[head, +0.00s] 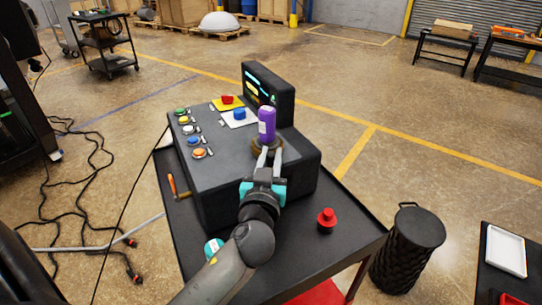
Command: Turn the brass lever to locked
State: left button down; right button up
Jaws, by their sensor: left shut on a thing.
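The brass lever (257,143) shows as a small brass-coloured part on top of the dark control box (225,160). A purple upright cylinder (266,124) with a pale label rises directly behind my fingertips, above the brass part. My left gripper (269,151) reaches in from below with its two pale fingers at the brass part and is shut on it. The fingers hide much of the lever, so its exact angle and any locked mark cannot be read. My right gripper is not in view.
A dark screen (268,92) stands at the box's back. Coloured buttons (193,141) line its left side; red and blue knobs sit near the screen. A red knob-like piece (326,220) and orange-handled tool (173,186) lie on the black cart (345,240). A black bin (407,250) stands right.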

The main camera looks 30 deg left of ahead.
pick_arm(q)
jog(key=shift+h, duration=0.3)
jog(key=shift+s+a+r+m+t+h+p, duration=0.1)
jog(key=shift+s+a+m+t+h+p, duration=0.25)
jog(key=shift+m+h, duration=0.5)
jog(key=shift+s+a+r+m+t+h+p, duration=0.15)
jog(key=shift+a+m+t+h+p, duration=0.4)
jog(key=shift+h, duration=0.4)
jog(key=shift+s+a+f+m+h+p, duration=0.15)
jog(key=shift+a+m+h+p, duration=0.25)
jog(key=shift+m+h, duration=0.65)
jog(key=shift+s+a+r+m+h+p, duration=0.1)
jog(key=shift+a+m+h+p, duration=0.35)
jog(key=shift+h, duration=1)
jog(key=c, duration=0.7)
grip_release()
jog(key=shift+f, duration=0.15)
jog(key=shift+c, duration=0.2)
